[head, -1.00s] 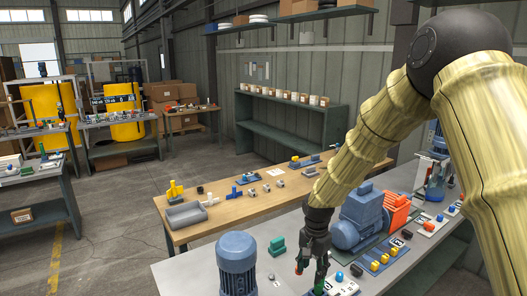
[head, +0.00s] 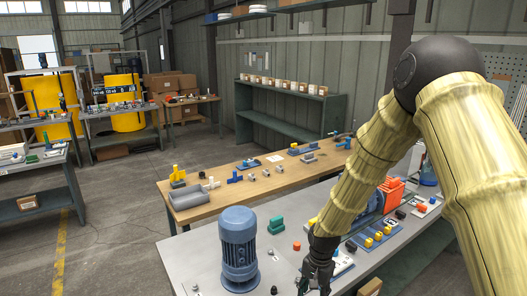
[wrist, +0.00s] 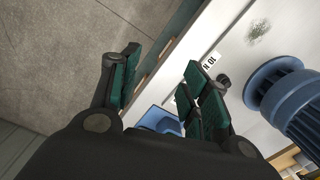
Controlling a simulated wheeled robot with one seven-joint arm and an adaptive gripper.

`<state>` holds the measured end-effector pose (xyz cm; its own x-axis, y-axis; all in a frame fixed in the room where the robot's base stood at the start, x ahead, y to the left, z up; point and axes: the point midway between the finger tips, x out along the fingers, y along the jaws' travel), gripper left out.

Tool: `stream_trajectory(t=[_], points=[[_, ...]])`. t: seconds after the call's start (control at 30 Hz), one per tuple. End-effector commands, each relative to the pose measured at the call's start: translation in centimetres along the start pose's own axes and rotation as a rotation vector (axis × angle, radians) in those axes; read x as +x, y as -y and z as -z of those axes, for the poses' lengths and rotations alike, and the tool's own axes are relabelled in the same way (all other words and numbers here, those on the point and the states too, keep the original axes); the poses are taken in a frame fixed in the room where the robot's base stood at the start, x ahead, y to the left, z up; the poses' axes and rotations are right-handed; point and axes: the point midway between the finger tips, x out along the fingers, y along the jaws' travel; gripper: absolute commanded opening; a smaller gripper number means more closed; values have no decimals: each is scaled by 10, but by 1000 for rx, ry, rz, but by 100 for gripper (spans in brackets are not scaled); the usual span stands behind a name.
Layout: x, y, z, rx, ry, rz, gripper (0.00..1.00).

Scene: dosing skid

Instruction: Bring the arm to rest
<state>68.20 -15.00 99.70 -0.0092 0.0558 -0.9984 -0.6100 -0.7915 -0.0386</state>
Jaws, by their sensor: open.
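My gripper (head: 318,278) hangs at the end of my yellow arm over the near grey bench (head: 190,255), low in the head view. In the wrist view its two green-padded fingers (wrist: 165,88) stand apart, with nothing between them that I can see held. A blue ribbed motor (head: 239,245) stands upright on the bench left of my gripper. It also shows at the right of the wrist view (wrist: 297,100). A white plate with small parts (head: 342,263) lies just right of my gripper. I cannot tell the gripper's exact height above the bench.
A green block (head: 276,226) and a red piece (head: 297,246) lie on the bench near the motor. Yellow blocks (head: 378,235) sit on a blue base at right. A wooden table (head: 225,195) with several parts stands behind. The floor (head: 120,225) at left is open.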

Motion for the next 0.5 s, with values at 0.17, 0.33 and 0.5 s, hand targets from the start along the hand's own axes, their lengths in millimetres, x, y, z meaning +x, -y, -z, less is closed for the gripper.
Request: stream_trajectory(t=[0.17, 0.33, 0.5], points=[[73, -33, -29, -74, 27, 12, 46], [151, -80, -70, -175, 41, 32, 46], [217, -136, -117, -281, 39, 39, 46]])
